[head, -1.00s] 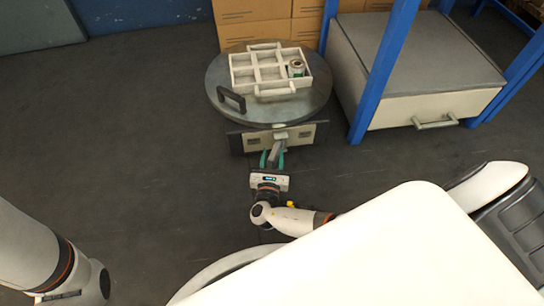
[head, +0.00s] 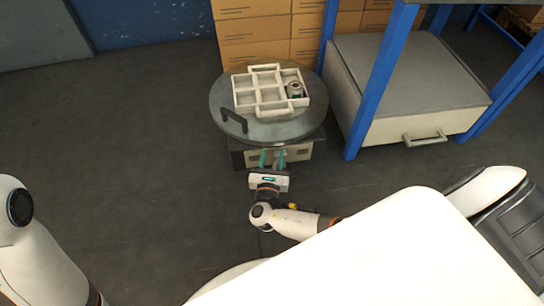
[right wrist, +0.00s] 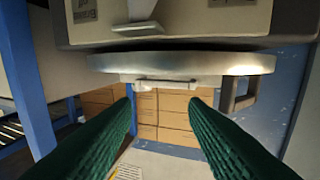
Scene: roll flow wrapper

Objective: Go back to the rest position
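My right gripper (head: 272,160) is in front of the low grey-white base unit (head: 303,151) that stands under a round grey turntable (head: 300,130). Its two green fingers are spread with nothing visible between them. In the right wrist view the fingers (right wrist: 162,98) show wide apart, and the unit's bar handle (right wrist: 138,28) is clear of them. This view looks upside down. My left arm (head: 35,260) stands at the lower left edge; its gripper is not in view.
A white divided tray (head: 246,103) with a can (head: 294,90) in one compartment sits on the turntable, near a black handle (head: 234,121). A blue-framed rack with a grey drawer cabinet (head: 395,120) stands to the right. Cardboard boxes (head: 255,55) stand behind. Floor on the left is clear.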

